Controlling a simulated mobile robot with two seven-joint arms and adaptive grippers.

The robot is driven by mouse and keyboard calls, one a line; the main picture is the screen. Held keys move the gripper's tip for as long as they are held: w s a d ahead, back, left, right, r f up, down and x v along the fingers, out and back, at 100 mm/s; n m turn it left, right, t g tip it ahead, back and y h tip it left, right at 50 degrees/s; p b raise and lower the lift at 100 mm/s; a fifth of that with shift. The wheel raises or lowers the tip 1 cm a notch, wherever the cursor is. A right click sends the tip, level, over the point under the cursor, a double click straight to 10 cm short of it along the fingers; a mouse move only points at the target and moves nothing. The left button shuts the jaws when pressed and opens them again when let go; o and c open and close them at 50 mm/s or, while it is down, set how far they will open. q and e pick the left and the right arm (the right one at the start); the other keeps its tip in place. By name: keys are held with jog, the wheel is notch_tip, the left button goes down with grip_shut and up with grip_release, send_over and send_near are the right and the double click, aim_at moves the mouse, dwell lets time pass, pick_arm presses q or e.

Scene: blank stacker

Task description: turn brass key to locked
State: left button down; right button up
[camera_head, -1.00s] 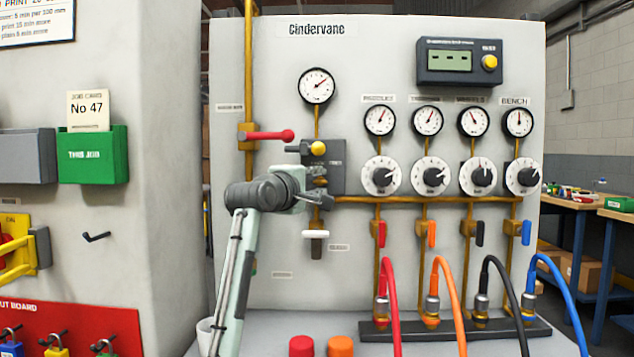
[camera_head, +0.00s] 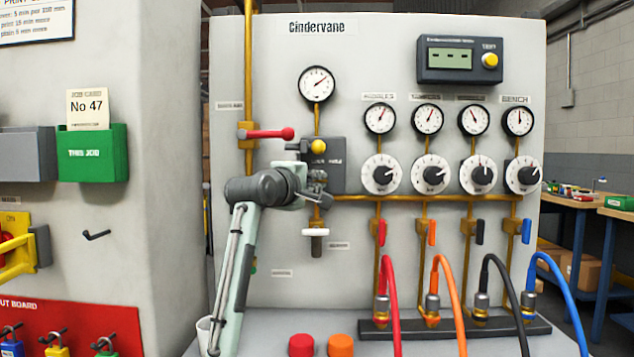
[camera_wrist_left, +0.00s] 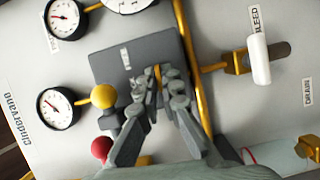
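My left gripper (camera_head: 319,187) is at the dark grey lock plate (camera_head: 337,176) on the panel, its fingers partly closed. In the left wrist view, its fingertips (camera_wrist_left: 157,86) stand over the plate with a narrow strip of brass (camera_wrist_left: 157,71) between them. This looks like the brass key; its turn position is hidden by the fingers. I cannot tell whether both fingers touch it. The plate's lettering is too small to read. My right gripper is not in view.
A yellow knob (camera_head: 318,146) and a red lever (camera_head: 270,134) are close above the gripper. A white-handled valve (camera_head: 316,232) is just below. Dials (camera_head: 380,175) and brass pipes lie to the right, with coloured hoses (camera_head: 391,300) lower down.

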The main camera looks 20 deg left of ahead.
pick_arm(q)
jog(key=shift+d+r+m+g+y, duration=0.1)
jog(key=shift+m+g+y, duration=0.75)
jog(key=shift+m, duration=1.3)
jog(key=shift+d+r+m+g+y, duration=0.1)
jog(key=shift+m+g+y, duration=0.75)
jog(key=shift+m, duration=1.25)
jog(key=shift+d+r+m+g+y, duration=0.1)
jog(key=shift+m+g+y, duration=0.75)
jog(key=shift+m, duration=1.3)
jog(key=shift+y, duration=0.35)
jog(key=c, duration=1.7)
grip_release()
